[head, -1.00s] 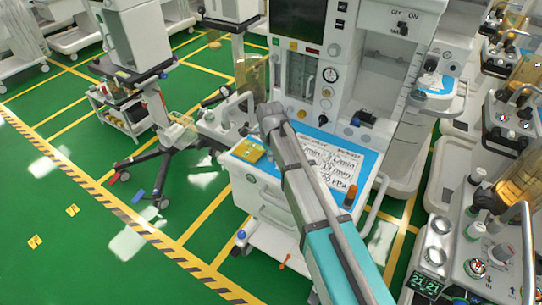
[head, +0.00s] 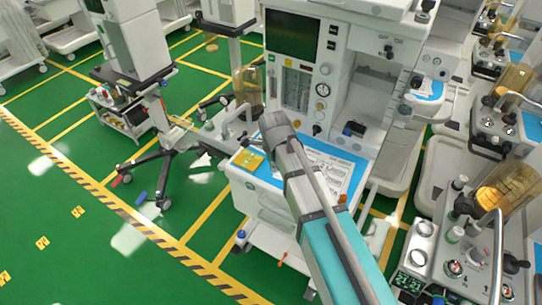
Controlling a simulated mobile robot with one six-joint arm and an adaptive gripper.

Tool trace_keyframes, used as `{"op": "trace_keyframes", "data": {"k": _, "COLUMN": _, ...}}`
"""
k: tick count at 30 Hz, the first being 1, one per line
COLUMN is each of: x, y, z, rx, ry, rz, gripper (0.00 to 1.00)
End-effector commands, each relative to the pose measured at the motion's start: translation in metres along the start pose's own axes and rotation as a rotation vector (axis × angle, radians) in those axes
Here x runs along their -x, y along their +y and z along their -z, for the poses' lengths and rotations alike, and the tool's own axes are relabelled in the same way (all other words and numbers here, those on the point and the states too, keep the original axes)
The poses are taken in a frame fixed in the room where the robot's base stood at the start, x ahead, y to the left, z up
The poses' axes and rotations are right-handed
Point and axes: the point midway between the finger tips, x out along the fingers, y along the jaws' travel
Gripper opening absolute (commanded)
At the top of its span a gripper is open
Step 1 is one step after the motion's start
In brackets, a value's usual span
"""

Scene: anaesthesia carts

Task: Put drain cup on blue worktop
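The blue worktop (head: 350,158) is on the anaesthesia machine in the middle of the head view. White printed sheets cover much of it, and a yellow pad (head: 250,160) lies at its left corner. A small orange-brown piece (head: 342,200) shows at its front right edge beside my arm; I cannot tell whether it is the drain cup. I cannot pick out the drain cup with certainty. My arm crosses over the worktop and hides part of it. The dark far end of my arm (head: 277,128) is above the worktop's back left; its fingers cannot be made out.
A white monitor stand (head: 137,50) on wheeled legs is at the left. More machines with amber canisters (head: 508,185) crowd the right side. The green floor (head: 60,235) at the lower left is clear, with a striped yellow-black line across it.

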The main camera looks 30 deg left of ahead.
Motion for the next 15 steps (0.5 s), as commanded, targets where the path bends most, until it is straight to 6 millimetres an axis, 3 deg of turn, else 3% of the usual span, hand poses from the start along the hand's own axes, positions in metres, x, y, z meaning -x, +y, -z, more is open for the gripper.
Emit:
{"op": "trace_keyframes", "data": {"k": 1, "x": 0.009, "y": 0.012, "z": 0.006, "rx": 0.000, "ry": 0.000, "rz": 0.000, "gripper": 0.00}}
{"op": "trace_keyframes", "data": {"k": 6, "x": 0.019, "y": 0.032, "z": 0.015, "rx": 0.000, "ry": 0.000, "rz": 0.000, "gripper": 0.00}}
{"op": "trace_keyframes", "data": {"k": 15, "x": 0.025, "y": 0.046, "z": 0.022, "rx": 0.000, "ry": 0.000, "rz": 0.000, "gripper": 0.00}}
